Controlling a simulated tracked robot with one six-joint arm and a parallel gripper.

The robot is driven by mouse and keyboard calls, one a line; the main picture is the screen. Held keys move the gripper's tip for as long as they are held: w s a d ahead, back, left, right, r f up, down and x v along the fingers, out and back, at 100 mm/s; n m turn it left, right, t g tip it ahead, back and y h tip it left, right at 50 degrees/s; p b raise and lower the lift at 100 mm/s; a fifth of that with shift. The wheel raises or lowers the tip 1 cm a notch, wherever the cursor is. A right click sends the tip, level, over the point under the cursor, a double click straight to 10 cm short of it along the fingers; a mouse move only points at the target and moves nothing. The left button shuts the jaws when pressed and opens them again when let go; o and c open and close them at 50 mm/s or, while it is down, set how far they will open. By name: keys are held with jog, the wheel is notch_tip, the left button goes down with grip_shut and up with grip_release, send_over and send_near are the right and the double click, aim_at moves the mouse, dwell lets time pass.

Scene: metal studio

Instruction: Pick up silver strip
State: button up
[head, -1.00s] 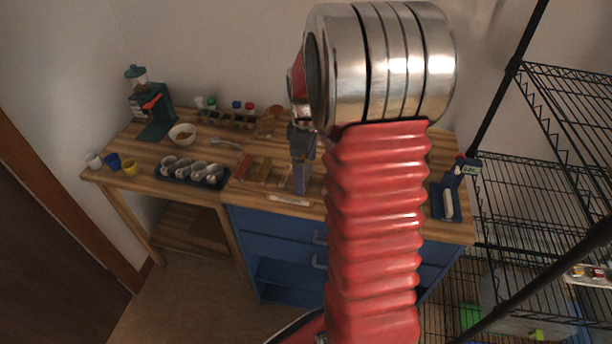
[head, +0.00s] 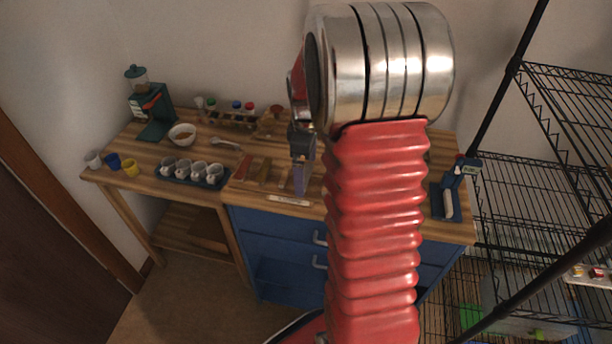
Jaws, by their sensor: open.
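My gripper (head: 300,188) points down over the middle of the wooden worktop, with its bluish fingers close to the surface. It is open, and nothing shows held in it. Several flat strips lie side by side just left of the fingers, among them a reddish-brown strip (head: 247,167). A narrow pale strip (head: 284,178), which looks like the silver strip, lies closest to the fingers. Part of it may be hidden behind the gripper, and I cannot tell whether the fingers touch it. My red arm hides the worktop to the right.
A bottle rack (head: 232,120) is at the back. A blue device (head: 447,197) stands right, beside black wire shelving (head: 545,150).

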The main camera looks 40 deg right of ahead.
aim_at(306, 175)
jog(key=c, duration=1.2)
jog(key=shift+o, duration=0.2)
jog(key=shift+r, duration=0.1)
notch_tip(306, 175, up, 10)
jog(key=shift+r, duration=0.2)
dwell(0.4)
